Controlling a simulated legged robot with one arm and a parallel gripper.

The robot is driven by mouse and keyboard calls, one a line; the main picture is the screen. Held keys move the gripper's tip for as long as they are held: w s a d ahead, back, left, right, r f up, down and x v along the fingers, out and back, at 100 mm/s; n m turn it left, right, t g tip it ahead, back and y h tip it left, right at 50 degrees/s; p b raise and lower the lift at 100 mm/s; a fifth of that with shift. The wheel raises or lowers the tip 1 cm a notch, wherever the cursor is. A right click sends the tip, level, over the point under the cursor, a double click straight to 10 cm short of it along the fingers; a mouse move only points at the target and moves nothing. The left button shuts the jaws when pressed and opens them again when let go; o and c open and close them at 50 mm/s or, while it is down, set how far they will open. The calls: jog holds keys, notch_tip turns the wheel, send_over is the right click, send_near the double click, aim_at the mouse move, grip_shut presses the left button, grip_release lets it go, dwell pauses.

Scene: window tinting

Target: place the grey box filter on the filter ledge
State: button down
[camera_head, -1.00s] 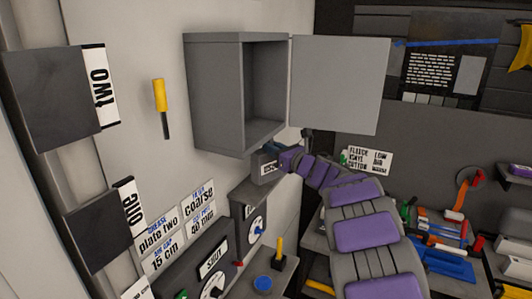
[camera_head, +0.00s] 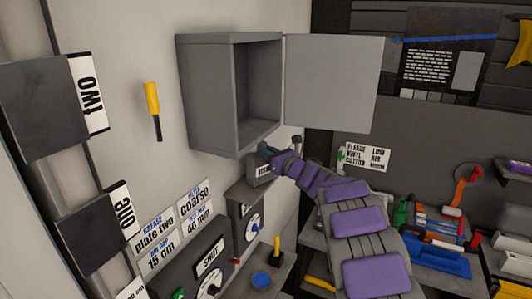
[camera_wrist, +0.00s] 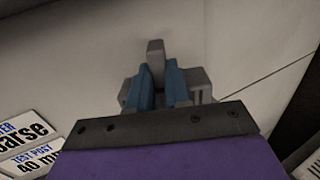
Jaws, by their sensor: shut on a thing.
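The grey box filter (camera_head: 260,172), a small dark grey box with a white label, is at the end of my arm below the open wall cabinet in the head view. My gripper (camera_head: 268,154) is shut on it; the arm partly covers them. In the wrist view, the blue-lined fingers of my gripper (camera_wrist: 158,88) close around a narrow grey piece (camera_wrist: 155,58). The filter's lower edge is just above a grey ledge (camera_head: 246,191) over a dial panel. I cannot tell whether they touch, or whether this is the filter ledge.
The grey wall cabinet (camera_head: 213,98) hangs above my gripper with its door (camera_head: 332,82) open to the right. Dial panels (camera_head: 247,226) and label cards (camera_head: 194,207) line the wall below. A yellow-handled tool (camera_head: 277,246) stands on a lower shelf. Coloured tools (camera_head: 438,250) lie at right.

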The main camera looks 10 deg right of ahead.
jog(key=shift+a+f, duration=0.15)
jog(key=shift+a, duration=0.35)
jog(key=c, duration=1.1)
grip_release()
jog(key=shift+a, duration=0.6)
jog(key=shift+o, duration=0.2)
jog(key=shift+d, duration=0.65)
jog(key=s+d+m+g+h+b, duration=0.1)
jog(key=s+d+m+g+h, duration=0.1)
jog(key=s+d+m+h, duration=0.7)
jog(key=s+d+m+g+h+b, duration=0.1)
jog(key=s+d+m+h, duration=0.55)
jog(key=s+m, duration=0.75)
jog(key=s+a+f+m+g+y, duration=0.2)
jog(key=s+a+f+m+g, duration=0.3)
jog(key=s, duration=0.9)
jog(key=s+a+f+m+g+y, duration=0.2)
jog(key=s+a+f+m+g, duration=0.3)
jog(key=s, duration=0.9)
jog(key=s+a+f+m+g+y, duration=0.2)
jog(key=s+a+f+m+g, duration=0.2)
jog(key=s+m, duration=0.5)
jog(key=s+a+f, duration=0.1)
jog(key=s, duration=0.3)
jog(key=shift+s+a+g, duration=0.3)
jog(key=shift+s+g, duration=0.1)
